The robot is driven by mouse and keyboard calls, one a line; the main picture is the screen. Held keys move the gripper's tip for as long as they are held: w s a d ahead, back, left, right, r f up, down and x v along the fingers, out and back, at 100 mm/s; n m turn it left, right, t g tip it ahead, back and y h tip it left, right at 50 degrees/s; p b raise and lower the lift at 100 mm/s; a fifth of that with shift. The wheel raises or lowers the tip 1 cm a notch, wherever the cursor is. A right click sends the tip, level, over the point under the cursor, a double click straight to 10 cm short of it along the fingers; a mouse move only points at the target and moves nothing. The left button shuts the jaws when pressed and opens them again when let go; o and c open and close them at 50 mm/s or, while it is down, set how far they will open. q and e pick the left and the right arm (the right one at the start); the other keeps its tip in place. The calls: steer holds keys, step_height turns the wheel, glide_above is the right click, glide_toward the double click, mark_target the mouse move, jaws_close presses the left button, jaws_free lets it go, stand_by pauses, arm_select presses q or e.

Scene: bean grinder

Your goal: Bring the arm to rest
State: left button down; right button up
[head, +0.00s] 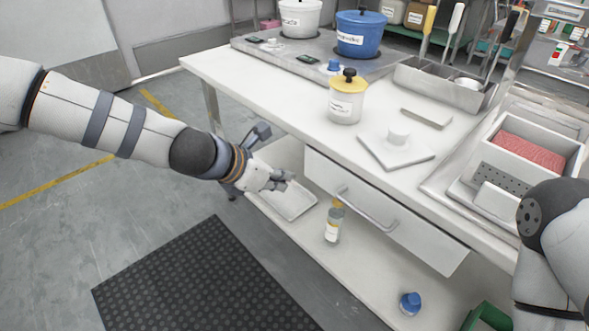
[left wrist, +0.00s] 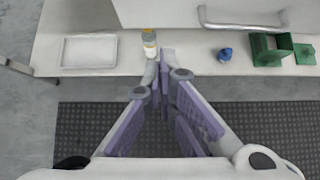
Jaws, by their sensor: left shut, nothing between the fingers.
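My left gripper (head: 280,178) is at the end of the left arm, which comes in from the left in the head view. It hangs in front of the white table (head: 215,70), near its lower shelf. The same gripper shows in the left wrist view (left wrist: 166,75) with its purple-padded fingers shut and nothing held. Part of my right arm shows at the right edge of the head view, but its gripper is not seen.
A drawer (head: 385,212) juts from the table front. The lower shelf holds a white tray (head: 288,200), a bottle (head: 333,225) and a blue-capped item (head: 410,302). A yellow-lidded jar (head: 346,102) stands on the table. A black mat (head: 205,280) lies on open floor.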

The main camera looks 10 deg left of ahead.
arm_select(q)
steer(key=s+a+f+m+g+y, duration=0.1)
steer(key=s+f+m+g, duration=0.1)
steer(key=s+f+m, duration=0.5)
steer(key=s+a+f+m+g+y+p, duration=0.15)
steer(key=s+f, duration=0.25)
steer(key=s, duration=0.6)
steer(key=s+a+f+m+g+y, duration=0.1)
steer(key=s+f+m+g, duration=0.1)
steer(key=s+f+m, duration=0.5)
steer(key=s+a+m+g, duration=0.1)
steer(key=s+a+m, duration=0.1)
steer(key=s+m, duration=0.2)
steer(key=s+a+r+m+g+y, duration=0.1)
steer(key=s+a+m, duration=0.2)
steer(key=s, duration=0.7)
steer(key=s+a+m+g+y, duration=0.1)
steer(key=s+a+m+g, duration=0.1)
steer(key=s+m, duration=0.3)
steer(key=s+a, duration=0.1)
steer(key=s, duration=0.2)
steer(key=shift+a+r, duration=0.15)
steer(key=shift+r, duration=0.1)
arm_select(e)
steer(key=w+r+t, duration=0.1)
steer(key=w+r, duration=0.1)
steer(key=shift+w+r, duration=0.25)
steer(key=shift+w, duration=0.05)
